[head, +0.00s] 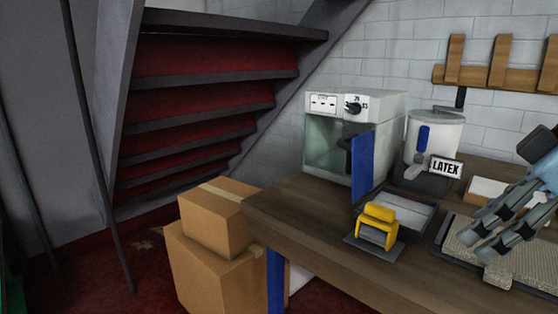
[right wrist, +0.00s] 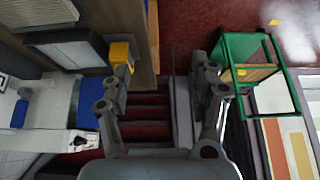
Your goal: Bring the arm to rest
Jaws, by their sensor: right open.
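My right gripper (head: 480,235) shows at the right edge of the head view, above a woven beige rug piece (head: 520,250) in a dark tray on the wooden bench (head: 315,225). Whether it touches the rug cannot be told. In the right wrist view the fingers of my right gripper (right wrist: 160,78) are wide apart, with nothing between them. My left gripper is not in view.
A yellow-handled tool (head: 378,225), a grey tray (head: 408,212), a white machine (head: 345,120) and a latex dispenser (head: 433,140) stand on the bench. Cardboard boxes (head: 215,275) stand left of it. A green-framed cart (right wrist: 232,62) shows in the wrist view.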

